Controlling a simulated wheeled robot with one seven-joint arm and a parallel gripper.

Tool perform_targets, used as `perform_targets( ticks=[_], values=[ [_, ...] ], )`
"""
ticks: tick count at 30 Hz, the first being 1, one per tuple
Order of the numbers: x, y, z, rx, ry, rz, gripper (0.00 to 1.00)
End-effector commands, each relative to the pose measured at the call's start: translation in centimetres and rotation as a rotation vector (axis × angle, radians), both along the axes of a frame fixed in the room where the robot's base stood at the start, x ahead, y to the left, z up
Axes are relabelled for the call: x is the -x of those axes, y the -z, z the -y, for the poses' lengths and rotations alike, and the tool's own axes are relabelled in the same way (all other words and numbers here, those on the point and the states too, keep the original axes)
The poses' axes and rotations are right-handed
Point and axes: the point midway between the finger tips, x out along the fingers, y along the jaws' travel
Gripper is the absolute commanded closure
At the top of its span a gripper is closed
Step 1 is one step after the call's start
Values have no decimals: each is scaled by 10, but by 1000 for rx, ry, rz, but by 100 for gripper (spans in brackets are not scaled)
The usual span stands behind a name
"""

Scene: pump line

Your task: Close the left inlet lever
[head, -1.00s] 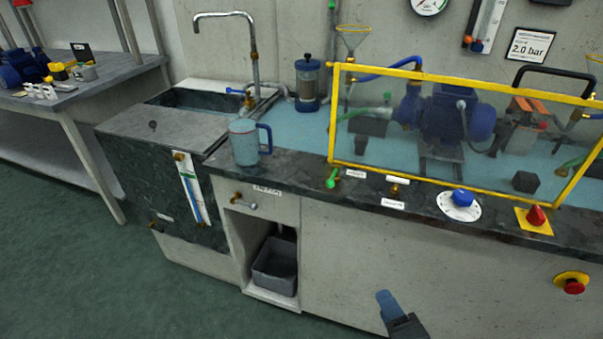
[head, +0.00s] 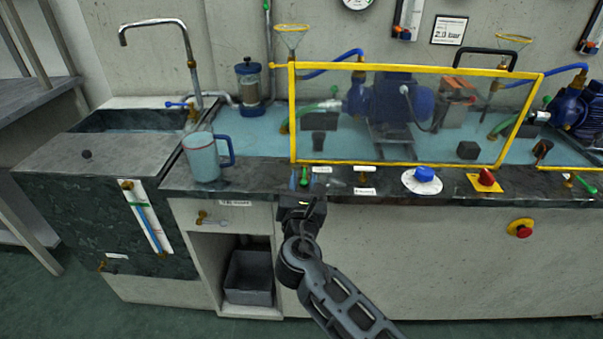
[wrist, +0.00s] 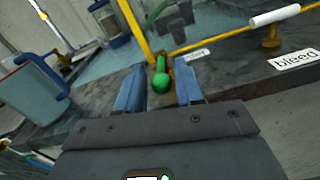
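The left inlet lever is a small green handle (head: 304,177) at the counter's front edge, by the lower left corner of the yellow-framed guard. In the wrist view the green lever (wrist: 161,80) has a round knob pointing toward me, on a brass-coloured fitting. My gripper (head: 300,184) is at the counter edge directly in front of it. In the wrist view my gripper (wrist: 159,90) is open, with one blue finger on each side of the knob. I see gaps on both sides; how deep the knob sits between the fingers is unclear.
The clear guard with its yellow frame (head: 400,164) stands just behind the lever. A white-handled bleed valve (head: 364,178) is to the right, then a blue knob (head: 424,174) and a red switch (head: 486,177). A blue-handled jug (head: 202,158) stands to the left.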

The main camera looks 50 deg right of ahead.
Motion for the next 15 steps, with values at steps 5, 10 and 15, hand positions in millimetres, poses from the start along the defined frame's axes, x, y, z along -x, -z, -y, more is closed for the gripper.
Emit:
perform_targets(
  ticks=[5,10,15],
  values=[
    [-15,0,19,-1,0,2,64],
    [-21,0,28,-1,0,0,64],
    [-22,0,29,-1,-1,0,64]
  ],
)
